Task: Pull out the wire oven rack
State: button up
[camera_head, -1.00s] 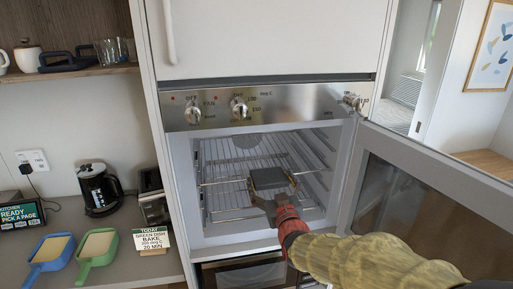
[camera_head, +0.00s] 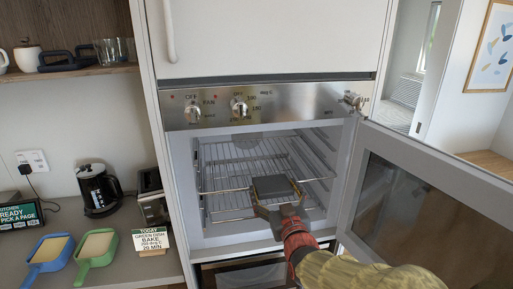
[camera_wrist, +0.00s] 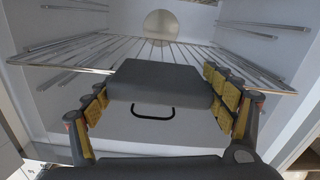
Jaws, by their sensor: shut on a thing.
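In the wrist view the rack's wires (camera_wrist: 110,50) run away to the back wall. My gripper (camera_head: 274,196) is at the rack's front edge, its fingers on both sides of a flat dark grey block (camera_head: 271,186). That block (camera_wrist: 160,80) fills the space between the yellow finger pads in the wrist view and covers the middle of the rack's front. I cannot see clearly how block and rack are joined.
The oven door (camera_head: 430,205) stands open at the right, close to my arm. Control knobs (camera_head: 238,107) are above the opening. Side rails (camera_wrist: 75,42) line the oven walls.

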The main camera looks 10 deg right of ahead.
jog(key=s+b, duration=0.6)
jog(key=s, duration=2.2)
jog(key=shift+s, duration=0.15)
dwell(3.5)
